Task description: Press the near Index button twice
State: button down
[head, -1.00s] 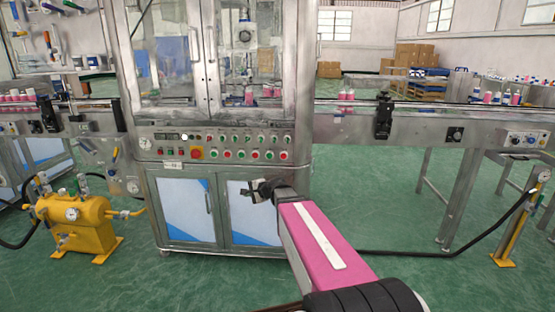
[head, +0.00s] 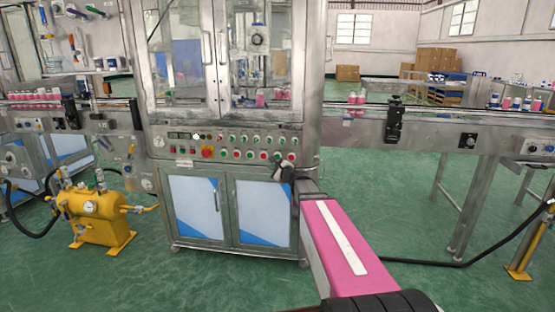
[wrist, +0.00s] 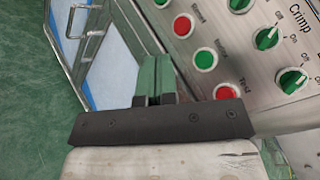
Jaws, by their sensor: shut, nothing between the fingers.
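The green button (wrist: 205,59), whose blurred label seems to read Index, sits in the wrist view between a red button (wrist: 183,26) on one side and a red Test button (wrist: 225,92) on the other. In the head view the green button (head: 277,156) is in the lower row of the control panel, near its right end. My gripper (head: 281,172) is shut and empty, just below that row. The wrist view shows my gripper (wrist: 155,98) beside the buttons, apart from the green one in the picture. Whether it touches the panel I cannot tell.
Crimp On/Off knobs (wrist: 292,80) sit beside the button row. A cabinet door with a handle (wrist: 92,20) lies below the panel. The conveyor (head: 350,118) runs to the right of the machine. A yellow tank (head: 95,215) stands at left on open green floor.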

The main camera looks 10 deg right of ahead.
jog(key=w+d, duration=0.2)
jog(key=w, duration=0.6)
jog(key=shift+w+d, duration=0.2)
jog(key=shift+d, duration=0.1)
jog(key=shift+w+d, duration=0.1)
jog(key=shift+w, duration=0.05)
dwell(1.8)
jog(key=shift+w, duration=0.25)
jog(key=shift+w+d, duration=0.2)
jog(key=shift+w, duration=0.15)
dwell(0.8)
jog(key=shift+s, duration=0.15)
jog(key=shift+s+a, duration=0.3)
jog(key=shift+s, duration=0.35)
jog(key=s, duration=0.1)
jog(key=s+a, duration=0.1)
jog(key=s, duration=0.2)
jog(key=shift+s+a, duration=0.25)
jog(key=shift+s, duration=0.1)
dwell(0.3)
